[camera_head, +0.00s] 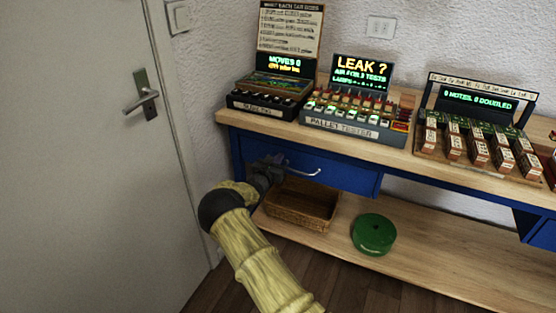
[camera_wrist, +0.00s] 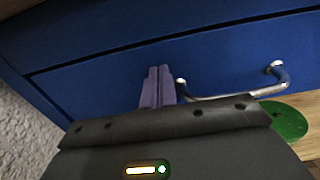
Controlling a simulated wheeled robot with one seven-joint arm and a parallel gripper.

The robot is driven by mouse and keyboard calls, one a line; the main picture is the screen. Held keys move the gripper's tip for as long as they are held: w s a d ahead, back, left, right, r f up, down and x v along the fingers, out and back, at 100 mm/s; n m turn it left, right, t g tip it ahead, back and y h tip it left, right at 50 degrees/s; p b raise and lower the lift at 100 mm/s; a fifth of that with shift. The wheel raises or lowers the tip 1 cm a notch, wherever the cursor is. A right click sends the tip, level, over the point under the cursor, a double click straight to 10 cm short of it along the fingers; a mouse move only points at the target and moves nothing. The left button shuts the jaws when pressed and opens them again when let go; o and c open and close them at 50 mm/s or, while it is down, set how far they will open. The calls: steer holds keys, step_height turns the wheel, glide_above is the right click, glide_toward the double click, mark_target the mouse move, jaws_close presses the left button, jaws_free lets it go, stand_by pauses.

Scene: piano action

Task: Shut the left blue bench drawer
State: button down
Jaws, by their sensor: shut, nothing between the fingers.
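The left blue bench drawer (camera_head: 340,176) sits under the wooden bench top and has a silver bar handle (camera_head: 303,173). In the wrist view the blue drawer front (camera_wrist: 100,85) fills much of the picture, with a dark seam above it and the handle (camera_wrist: 240,95) at right. No clear gap shows, but I cannot tell whether the drawer is fully flush. My gripper (camera_head: 284,160) is at the drawer front, just left of the handle. Its two fingers (camera_wrist: 158,72) are together and empty, pointing at the front. Whether they touch it is unclear.
A wicker basket (camera_head: 300,207) and a green round object (camera_head: 373,234) are on the lower shelf (camera_head: 420,262). Display devices, including the pallet tester (camera_head: 350,120), stand on the bench top (camera_head: 410,152). A grey door (camera_head: 90,160) is at left. Another blue drawer (camera_head: 542,234) is at far right.

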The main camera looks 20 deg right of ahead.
steer(key=shift+w+d+r, duration=0.15)
steer(key=shift+w+r, duration=0.05)
steer(key=shift+r, duration=0.4)
steer(key=f+p+v, duration=0.1)
steer(key=p+v, duration=0.2)
steer(key=v, duration=1.1)
steer(key=shift+p, duration=0.3)
steer(key=shift+s+f, duration=0.1)
steer(key=shift+s, duration=0.05)
